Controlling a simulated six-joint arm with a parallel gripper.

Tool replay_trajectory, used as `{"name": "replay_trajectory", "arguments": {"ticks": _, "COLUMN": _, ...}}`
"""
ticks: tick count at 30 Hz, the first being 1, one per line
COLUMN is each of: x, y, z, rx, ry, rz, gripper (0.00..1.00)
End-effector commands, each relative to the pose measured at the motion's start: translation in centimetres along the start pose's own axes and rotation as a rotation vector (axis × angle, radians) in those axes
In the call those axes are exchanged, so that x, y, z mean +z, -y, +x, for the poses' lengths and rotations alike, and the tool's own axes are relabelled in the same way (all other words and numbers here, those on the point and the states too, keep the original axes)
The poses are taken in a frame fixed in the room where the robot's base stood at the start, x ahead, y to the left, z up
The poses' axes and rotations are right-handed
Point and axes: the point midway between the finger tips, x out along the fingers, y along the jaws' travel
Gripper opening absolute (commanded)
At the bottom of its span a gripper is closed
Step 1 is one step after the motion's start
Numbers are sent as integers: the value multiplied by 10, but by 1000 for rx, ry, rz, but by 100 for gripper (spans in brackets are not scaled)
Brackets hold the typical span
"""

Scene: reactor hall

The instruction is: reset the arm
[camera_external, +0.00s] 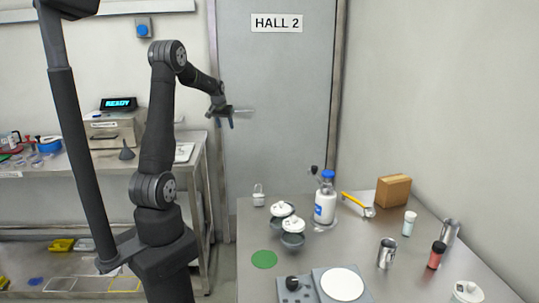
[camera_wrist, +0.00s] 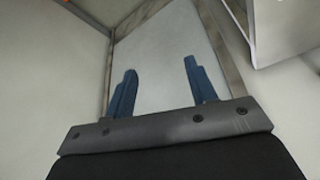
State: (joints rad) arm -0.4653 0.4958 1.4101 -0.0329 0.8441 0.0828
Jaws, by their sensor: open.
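My gripper (camera_external: 228,115) is raised in front of the grey door in the external view, well above the tables and apart from everything on them. In the wrist view its two blue fingers (camera_wrist: 162,88) stand apart with nothing between them, so it is open and empty. My arm is bent, with the forearm sloping down to the right from a high elbow. The wrist view shows only walls, a pale panel and a box-like edge at the upper right.
The right table holds a white bottle with a blue cap (camera_external: 325,203), lidded grey pots (camera_external: 292,240), a cardboard box (camera_external: 393,190), a metal cup (camera_external: 387,252), a hotplate (camera_external: 342,284) and a green disc (camera_external: 264,259). A left bench (camera_external: 85,165) carries a device reading READY (camera_external: 118,104).

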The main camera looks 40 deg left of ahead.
Motion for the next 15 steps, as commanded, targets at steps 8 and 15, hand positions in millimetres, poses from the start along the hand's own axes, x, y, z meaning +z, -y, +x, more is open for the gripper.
{"name": "replay_trajectory", "arguments": {"ticks": 8, "x": -6, "y": -57, "z": 2, "rx": 38, "ry": 1, "rz": 94, "gripper": 51}}
{"name": "replay_trajectory", "arguments": {"ticks": 15, "x": -6, "y": -106, "z": 2, "rx": 70, "ry": 1, "rz": 171, "gripper": 51}}
